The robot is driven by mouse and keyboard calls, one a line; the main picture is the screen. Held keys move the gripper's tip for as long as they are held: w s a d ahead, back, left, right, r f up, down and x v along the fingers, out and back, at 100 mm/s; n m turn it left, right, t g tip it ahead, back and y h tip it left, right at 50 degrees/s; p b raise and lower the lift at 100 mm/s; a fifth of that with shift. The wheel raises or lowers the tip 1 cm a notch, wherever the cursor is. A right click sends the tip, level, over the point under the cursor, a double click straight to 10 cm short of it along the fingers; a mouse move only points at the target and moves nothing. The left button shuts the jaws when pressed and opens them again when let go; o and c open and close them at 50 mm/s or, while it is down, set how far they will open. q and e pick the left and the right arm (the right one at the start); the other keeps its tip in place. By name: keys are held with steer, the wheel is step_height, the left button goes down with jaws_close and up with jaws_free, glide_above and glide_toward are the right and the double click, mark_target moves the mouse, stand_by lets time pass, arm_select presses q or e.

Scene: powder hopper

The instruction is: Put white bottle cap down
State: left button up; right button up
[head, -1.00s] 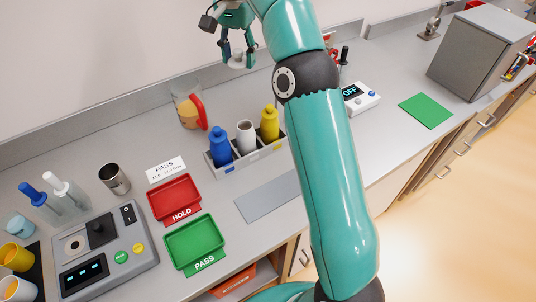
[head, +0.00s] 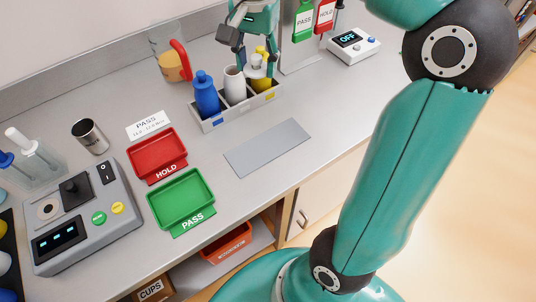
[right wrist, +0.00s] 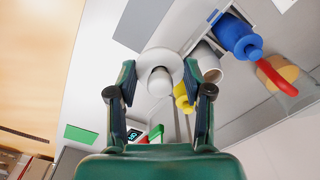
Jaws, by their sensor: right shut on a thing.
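In the right wrist view, the cap (right wrist: 160,80) shows as a pale round piece between the fingertips (right wrist: 159,88). The white bottle (head: 235,86) stands open in the rack's middle, left of the gripper. The blue bottle (head: 206,95) stands at the rack's left end. Whether the cap touches anything below is hidden. My left gripper is out of view.
The grey rack (head: 212,126) stands on the bench near a jug (head: 173,66) with a red handle. A flat grey plate (head: 267,147) lies in front, with bare bench around it. Red (head: 156,150) and green (head: 180,198) trays lie left. A PASS/HOLD stand (head: 301,58) rises right of the gripper.

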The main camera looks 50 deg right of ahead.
steer(key=shift+s+a+f+b, duration=0.1)
steer(key=shift+s+f+b, duration=0.25)
steer(key=shift+s, duration=0.25)
steer(key=shift+s+a+f+b, duration=0.1)
steer(key=shift+s+f+b, duration=0.1)
steer(key=shift+s+f, duration=0.3)
steer(key=b, duration=0.3)
glide_above(268, 145)
step_height(268, 145, down, 14)
steer(key=shift+f, duration=0.25)
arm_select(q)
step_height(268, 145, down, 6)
arm_select(e)
steer(key=shift+f, duration=2.4)
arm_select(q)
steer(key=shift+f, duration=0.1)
arm_select(e)
steer(key=shift+f+b, duration=0.15)
steer(key=shift+b, duration=0.25)
steer(key=o, duration=0.9)
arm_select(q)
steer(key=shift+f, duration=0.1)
arm_select(e)
steer(key=shift+o, duration=0.2)
